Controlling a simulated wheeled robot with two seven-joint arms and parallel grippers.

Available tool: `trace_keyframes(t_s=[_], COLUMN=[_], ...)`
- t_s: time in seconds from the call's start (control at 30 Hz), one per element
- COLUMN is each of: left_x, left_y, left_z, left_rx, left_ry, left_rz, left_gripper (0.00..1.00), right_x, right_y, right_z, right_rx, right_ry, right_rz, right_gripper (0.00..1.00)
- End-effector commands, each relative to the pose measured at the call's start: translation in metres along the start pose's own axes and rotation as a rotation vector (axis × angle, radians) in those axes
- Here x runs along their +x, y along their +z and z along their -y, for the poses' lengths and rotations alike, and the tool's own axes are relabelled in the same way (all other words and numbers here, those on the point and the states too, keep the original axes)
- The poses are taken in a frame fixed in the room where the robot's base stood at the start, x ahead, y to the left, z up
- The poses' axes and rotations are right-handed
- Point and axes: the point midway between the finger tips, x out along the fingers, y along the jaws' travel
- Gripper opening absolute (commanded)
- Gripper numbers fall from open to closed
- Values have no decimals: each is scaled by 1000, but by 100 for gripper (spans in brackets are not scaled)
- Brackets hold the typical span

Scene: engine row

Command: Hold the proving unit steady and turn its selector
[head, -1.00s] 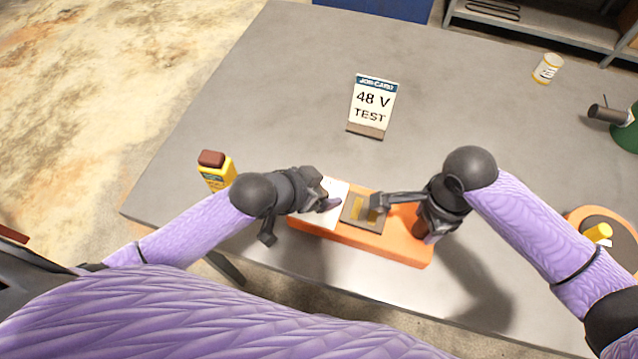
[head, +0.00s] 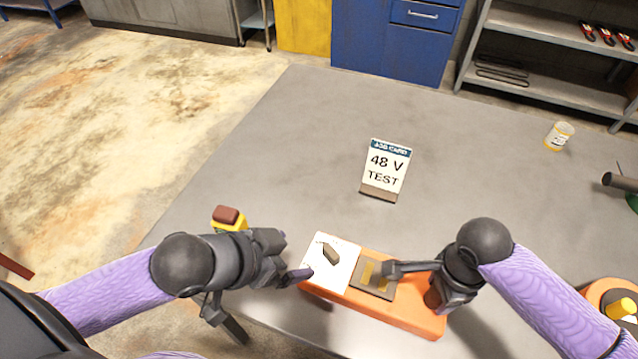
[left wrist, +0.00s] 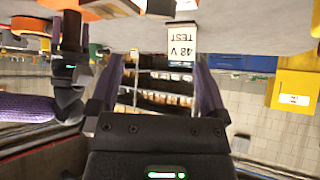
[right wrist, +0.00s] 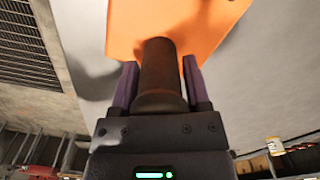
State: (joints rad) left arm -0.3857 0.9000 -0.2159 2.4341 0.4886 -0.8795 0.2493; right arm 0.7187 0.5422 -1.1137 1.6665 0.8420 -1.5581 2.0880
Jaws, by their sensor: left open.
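The proving unit is an orange block (head: 412,318) near the table's front edge. It has a white dial panel (head: 318,272) on the left and a dark plate with brassy strips (head: 372,282). Its black selector knob (head: 330,254) shows on the white panel, slanting from upper left to lower right. My left gripper (head: 293,263) is open and empty just left of the panel, apart from the knob. My right gripper (right wrist: 160,85) is shut around a dark brown post (right wrist: 160,68) standing on the unit's right end; the post is partly hidden in the head view.
A job card (head: 386,168) reading "48 V TEST" stands behind the unit. A yellow device with a brown top (head: 228,217) is partly hidden behind my left arm. A white and yellow container (head: 559,136) stands at the far right. The middle of the table (head: 290,170) is clear.

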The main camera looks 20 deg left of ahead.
Motion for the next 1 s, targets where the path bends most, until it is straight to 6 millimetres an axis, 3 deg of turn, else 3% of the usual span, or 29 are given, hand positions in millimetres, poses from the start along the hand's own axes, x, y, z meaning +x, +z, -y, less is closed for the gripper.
trace_keyframes(t_s=[0.03, 0.17, 0.47, 0.8, 1.0], left_x=[0, 0, 0, 0, -3], left_y=[0, 0, 0, 0, -4], left_z=[0, 0, 0, 0, 0], left_rx=[0, 0, 0, 0, 1], left_ry=[0, 0, 0, 0, -1], left_rz=[0, 0, 0, 0, -1], left_gripper=[97, 97, 97, 97, 97], right_x=[0, 0, -8, -95, -124], right_y=[0, 0, 0, 0, 0], right_z=[0, 0, 1, 1, 0], right_rx=[0, 0, 0, -1, -1], right_ry=[0, 0, -2, -5, -3], right_rz=[0, 0, 0, -1, -1], right_gripper=[71, 98, 100, 100, 100])
